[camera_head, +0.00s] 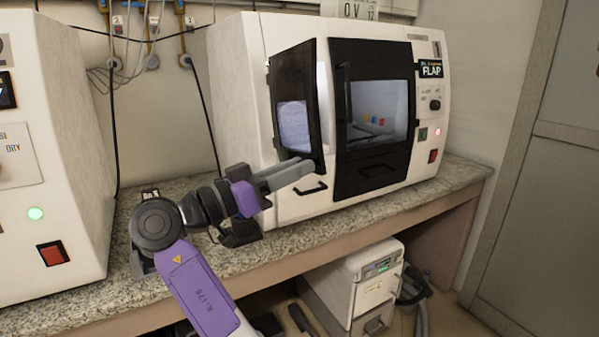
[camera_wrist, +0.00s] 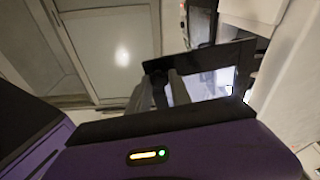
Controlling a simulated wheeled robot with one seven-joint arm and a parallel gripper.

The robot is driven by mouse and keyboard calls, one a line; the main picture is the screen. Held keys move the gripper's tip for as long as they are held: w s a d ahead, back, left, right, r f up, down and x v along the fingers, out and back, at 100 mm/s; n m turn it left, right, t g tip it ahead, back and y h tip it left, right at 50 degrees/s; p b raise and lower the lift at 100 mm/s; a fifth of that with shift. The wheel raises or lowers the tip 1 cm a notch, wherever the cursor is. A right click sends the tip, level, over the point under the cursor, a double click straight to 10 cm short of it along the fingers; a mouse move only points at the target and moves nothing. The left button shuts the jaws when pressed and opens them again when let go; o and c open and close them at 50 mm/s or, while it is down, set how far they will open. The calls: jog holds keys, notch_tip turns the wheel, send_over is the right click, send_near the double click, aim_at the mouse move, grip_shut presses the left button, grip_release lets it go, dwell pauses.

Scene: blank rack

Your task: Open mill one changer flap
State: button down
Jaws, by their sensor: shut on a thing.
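The mill (camera_head: 230,95) is a white machine on the granite bench, with a dark-framed main window door (camera_head: 375,175). Its changer flap (camera_head: 289,75), a black panel with a small window, stands swung outward on the left of the front, with a lit opening beside it. My gripper (camera_head: 308,168) is at the flap's lower free edge and is shut on it. In the wrist view the fingers (camera_wrist: 160,92) meet the dark flap frame (camera_wrist: 215,58). The exact contact between fingertips and flap is hard to see.
Another white machine (camera_head: 45,150) with a green light stands at the left of the bench (camera_head: 270,250). A white unit with a hose (camera_head: 355,285) sits below. A grey door (camera_head: 545,190) is at the right. Cables hang on the back wall.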

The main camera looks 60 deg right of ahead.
jog(key=shift+f, duration=0.1)
jog(key=c, duration=1.2)
grip_release()
jog(key=shift+v, duration=3.9)
